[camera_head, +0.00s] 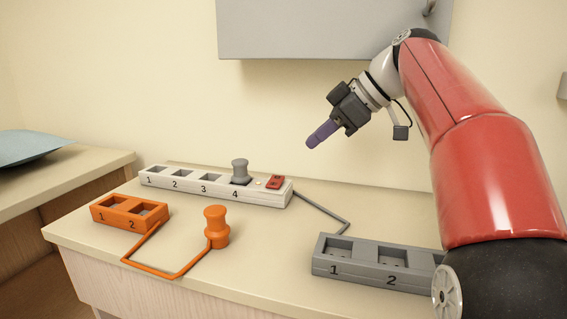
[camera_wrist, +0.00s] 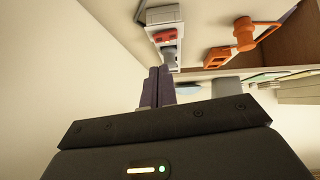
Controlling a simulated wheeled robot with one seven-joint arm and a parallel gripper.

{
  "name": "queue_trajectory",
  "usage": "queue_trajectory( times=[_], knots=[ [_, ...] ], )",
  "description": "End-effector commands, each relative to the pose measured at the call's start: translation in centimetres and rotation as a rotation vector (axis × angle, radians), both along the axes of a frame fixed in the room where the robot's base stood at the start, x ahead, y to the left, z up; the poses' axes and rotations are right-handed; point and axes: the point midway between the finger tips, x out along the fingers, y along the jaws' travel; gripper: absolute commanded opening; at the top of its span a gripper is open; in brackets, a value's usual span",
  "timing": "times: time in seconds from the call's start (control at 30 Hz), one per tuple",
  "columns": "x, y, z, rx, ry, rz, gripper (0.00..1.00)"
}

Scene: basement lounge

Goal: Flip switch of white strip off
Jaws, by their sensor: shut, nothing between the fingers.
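The white strip (camera_head: 215,185) lies along the back of the counter, with sockets numbered 1 to 4. Its red switch (camera_head: 275,182) is at the right end, beside a small light. A grey plug (camera_head: 240,171) stands in socket 4. My gripper (camera_head: 312,142) is shut and empty, in the air above and to the right of the switch, apart from it. In the wrist view the purple fingers (camera_wrist: 157,85) are together, with the white strip (camera_wrist: 160,17) and red switch (camera_wrist: 165,36) beyond them. I cannot tell which way the switch is tipped.
An orange strip (camera_head: 118,209) and its orange plug (camera_head: 216,227) are at the front left. A grey strip (camera_head: 362,261) is at the front right, partly behind my arm. A grey cabinet (camera_head: 310,28) hangs on the wall above. The counter between the strips is mostly clear.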

Motion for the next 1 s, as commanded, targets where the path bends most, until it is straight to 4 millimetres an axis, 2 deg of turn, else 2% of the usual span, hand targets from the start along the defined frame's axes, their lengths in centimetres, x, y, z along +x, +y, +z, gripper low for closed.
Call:
queue_trajectory(
  times=[0.27, 0.7, 1.0],
  knots=[
    [0.2, 0.5, -0.6, 0.001, 0.002, 0.002, 0.00],
    [2.8, 5.1, -5.7, 0.001, 0.002, 0.002, 0.00],
    [3.5, 6.2, -7.0, 0.000, 0.000, 0.000, 0.00]
  ],
)
